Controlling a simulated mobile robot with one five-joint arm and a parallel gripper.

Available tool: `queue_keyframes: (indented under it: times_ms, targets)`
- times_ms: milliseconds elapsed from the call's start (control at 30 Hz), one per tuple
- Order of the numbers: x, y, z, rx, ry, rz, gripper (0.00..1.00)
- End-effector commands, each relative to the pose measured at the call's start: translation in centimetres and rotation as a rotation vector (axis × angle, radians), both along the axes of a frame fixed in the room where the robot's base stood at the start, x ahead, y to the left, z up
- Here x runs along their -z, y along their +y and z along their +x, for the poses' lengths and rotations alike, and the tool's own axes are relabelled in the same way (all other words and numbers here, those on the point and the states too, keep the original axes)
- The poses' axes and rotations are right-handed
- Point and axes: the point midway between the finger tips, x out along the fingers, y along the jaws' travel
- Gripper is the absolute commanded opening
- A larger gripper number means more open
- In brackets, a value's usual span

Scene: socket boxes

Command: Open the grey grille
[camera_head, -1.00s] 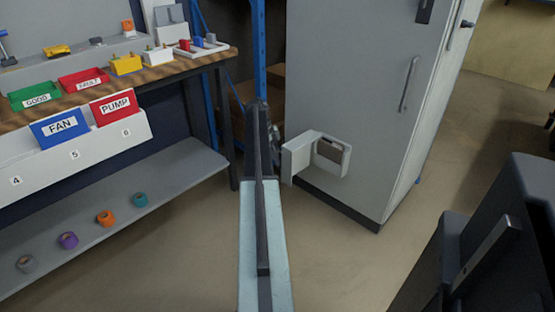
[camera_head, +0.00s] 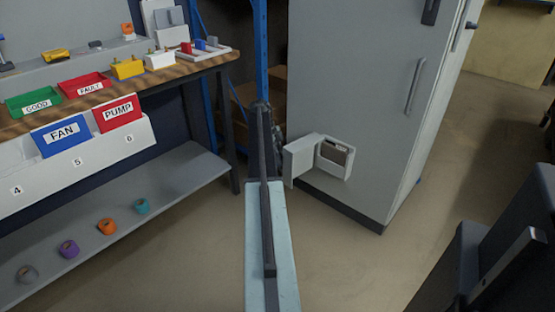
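A small white box (camera_head: 346,168) is fixed low on the front of the grey cabinet. Its pale cover (camera_head: 300,160) stands open to the left, showing a brownish-grey inside (camera_head: 335,152). I cannot make out grille slats, so I cannot tell whether this cover is the grey grille. My arm reaches forward up the middle of the view. My gripper (camera_head: 274,138) is a small dark shape at its far end, just left of the cover. Its fingers are mostly hidden by the arm, so its opening and any contact with the cover cannot be told.
The tall grey cabinet (camera_head: 345,70) has a vertical handle (camera_head: 415,87). A workbench (camera_head: 190,77) with labelled bins stands on the left, above a lower shelf (camera_head: 180,185) with several coloured rolls. A blue post (camera_head: 260,50) rises behind my arm. The floor before the cabinet is clear.

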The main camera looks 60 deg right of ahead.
Motion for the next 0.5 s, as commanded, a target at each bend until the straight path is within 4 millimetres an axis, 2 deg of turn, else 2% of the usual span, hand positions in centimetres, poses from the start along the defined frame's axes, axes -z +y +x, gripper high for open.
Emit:
queue_keyframes:
  times_ms: [267,367,500]
  targets:
    - [-0.4,0.4,0.6,-0.004,-0.001,0.003,0.33]
    - [-1.4,0.5,0.9,-0.006,-0.001,0.004,0.33]
    - [-3.8,0.6,1.7,-0.005,-0.001,0.004,0.33]
